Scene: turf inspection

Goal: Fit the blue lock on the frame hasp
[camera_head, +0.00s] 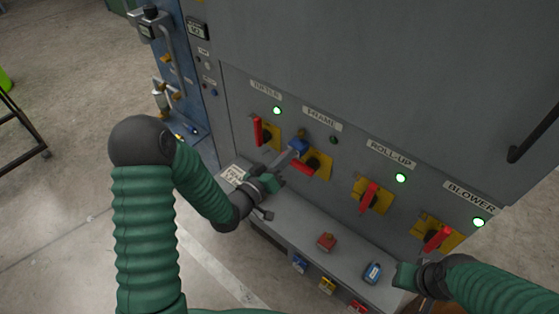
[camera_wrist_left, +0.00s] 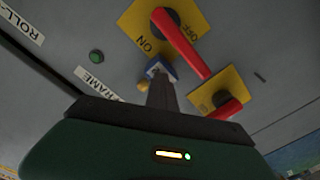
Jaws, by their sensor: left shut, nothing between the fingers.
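The blue lock (camera_head: 299,146) is at the FRAME switch, by the upper left of its yellow plate (camera_head: 322,160). In the left wrist view the blue lock (camera_wrist_left: 161,70) shows just beyond my fingertips, beside the yellow plate (camera_wrist_left: 135,20) with ON and OFF marks and a red handle (camera_wrist_left: 185,45). My left gripper (camera_head: 286,158) is shut and empty, its tips at or very near the lock. Whether the shackle passes through the hasp is hidden. My right gripper (camera_head: 404,275) is at the shelf's right end; its fingers are unclear.
TURTLE (camera_head: 258,132), ROLL-UP (camera_head: 368,196) and BLOWER (camera_head: 437,237) switches have lit green lamps; FRAME's lamp (camera_head: 333,140) is dark.

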